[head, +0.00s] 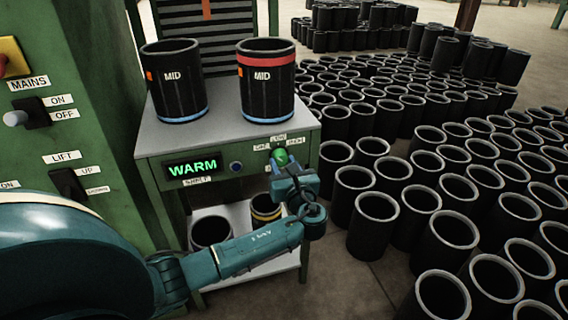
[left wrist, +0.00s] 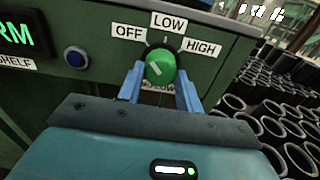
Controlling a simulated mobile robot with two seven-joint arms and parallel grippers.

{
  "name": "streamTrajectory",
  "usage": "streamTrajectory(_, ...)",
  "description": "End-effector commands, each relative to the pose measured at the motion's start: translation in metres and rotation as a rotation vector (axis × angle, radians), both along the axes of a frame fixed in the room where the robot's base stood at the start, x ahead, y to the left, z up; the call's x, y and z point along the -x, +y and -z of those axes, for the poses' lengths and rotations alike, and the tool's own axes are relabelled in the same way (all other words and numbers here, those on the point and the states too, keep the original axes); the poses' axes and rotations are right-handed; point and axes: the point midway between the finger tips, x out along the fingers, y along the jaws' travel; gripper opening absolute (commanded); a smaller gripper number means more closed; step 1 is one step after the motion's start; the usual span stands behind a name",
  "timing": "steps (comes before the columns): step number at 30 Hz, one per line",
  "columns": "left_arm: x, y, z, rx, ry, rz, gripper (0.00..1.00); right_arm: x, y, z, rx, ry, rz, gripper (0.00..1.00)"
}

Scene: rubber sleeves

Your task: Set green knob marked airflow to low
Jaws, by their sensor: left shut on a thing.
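The green knob (head: 281,156) is on the front panel of the grey-topped bench. In the left wrist view the knob (left wrist: 160,66) has the labels OFF (left wrist: 128,32), LOW (left wrist: 168,22) and HIGH (left wrist: 202,47) around its top. A label below the knob is mostly hidden by my gripper. My left gripper (left wrist: 160,86) has its blue fingers on both sides of the knob and is shut on it. My right gripper is not in view.
A lit WARM display (head: 192,169) and a blue button (head: 236,166) are left of the knob. Two black sleeves marked MID, one (head: 174,80) blue-rimmed below and one (head: 266,80) red-banded, stand on the bench. Many black sleeves (head: 375,222) crowd the floor at right. A green switch cabinet (head: 95,110) stands at left.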

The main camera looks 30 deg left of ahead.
Motion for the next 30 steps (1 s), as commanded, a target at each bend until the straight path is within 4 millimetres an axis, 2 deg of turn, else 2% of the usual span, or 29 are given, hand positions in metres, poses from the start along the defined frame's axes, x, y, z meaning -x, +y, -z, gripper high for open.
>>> streamTrajectory(3,0.001,0.000,-0.006,-0.033,0.040,-0.001,0.12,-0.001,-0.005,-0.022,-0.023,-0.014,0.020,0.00)
streamTrajectory(6,0.001,0.000,-0.008,-0.074,0.090,-0.001,0.12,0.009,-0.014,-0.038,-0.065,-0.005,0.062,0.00)
streamTrajectory(11,0.001,0.000,-0.009,-0.155,0.186,-0.001,0.12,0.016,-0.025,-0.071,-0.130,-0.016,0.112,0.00)
streamTrajectory(30,0.001,0.000,-0.003,-0.448,0.525,-0.001,0.12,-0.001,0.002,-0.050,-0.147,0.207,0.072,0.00)
